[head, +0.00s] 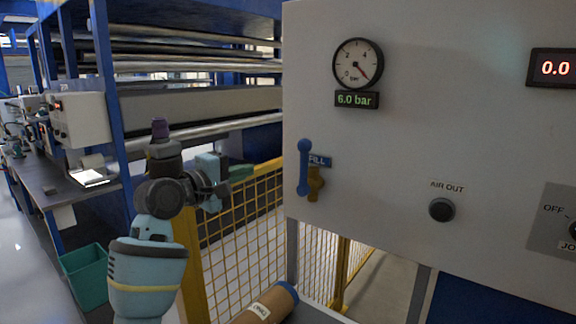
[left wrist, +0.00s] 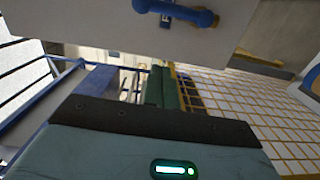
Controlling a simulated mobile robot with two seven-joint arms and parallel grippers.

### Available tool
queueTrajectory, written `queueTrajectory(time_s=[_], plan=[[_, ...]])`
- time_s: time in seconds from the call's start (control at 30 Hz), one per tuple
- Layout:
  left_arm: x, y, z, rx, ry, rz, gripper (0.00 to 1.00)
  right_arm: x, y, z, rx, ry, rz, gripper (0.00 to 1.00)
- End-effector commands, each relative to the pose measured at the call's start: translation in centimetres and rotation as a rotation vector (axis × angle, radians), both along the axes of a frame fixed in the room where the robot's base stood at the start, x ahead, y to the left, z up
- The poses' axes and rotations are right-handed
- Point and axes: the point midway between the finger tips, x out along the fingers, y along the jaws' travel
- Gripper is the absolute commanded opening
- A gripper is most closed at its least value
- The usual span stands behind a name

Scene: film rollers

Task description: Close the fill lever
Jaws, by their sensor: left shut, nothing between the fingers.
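The fill lever (head: 304,168) is a blue handle on the left edge of the pale panel. It stands upright beside a blue label reading "FILL" (head: 320,161) and a brass valve body (head: 315,184). In the left wrist view the lever (left wrist: 178,13) shows at the top, beyond the fingers. My left gripper (head: 242,172) is to the left of the lever, at about its height, and apart from it. Its green fingers are shut and empty, and show together in the left wrist view (left wrist: 161,88). My right gripper is not in view.
The panel (head: 400,150) bears a gauge (head: 358,64), a green "6.0 bar" display (head: 357,100), a red display (head: 554,68) and an "AIR OUT" port (head: 441,209). A yellow mesh fence (head: 240,225) stands behind and below my gripper. A brown roll (head: 265,303) lies below.

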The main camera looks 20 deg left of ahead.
Motion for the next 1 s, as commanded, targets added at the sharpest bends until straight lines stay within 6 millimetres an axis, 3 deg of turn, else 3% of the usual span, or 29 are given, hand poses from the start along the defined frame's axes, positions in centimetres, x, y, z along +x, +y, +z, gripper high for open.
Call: queueTrajectory(time_s=[0.1,0.53,1.0], plan=[[0.1,0.1,0.8,-0.021,-0.008,-0.001,0.00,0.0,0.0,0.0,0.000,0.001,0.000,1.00],[0.8,-0.2,0.7,-0.018,-0.006,-0.002,0.00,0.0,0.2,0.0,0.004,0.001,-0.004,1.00],[7.4,-3.0,0.6,-0.016,-0.004,-0.003,0.00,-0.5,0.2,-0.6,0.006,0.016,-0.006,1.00]])
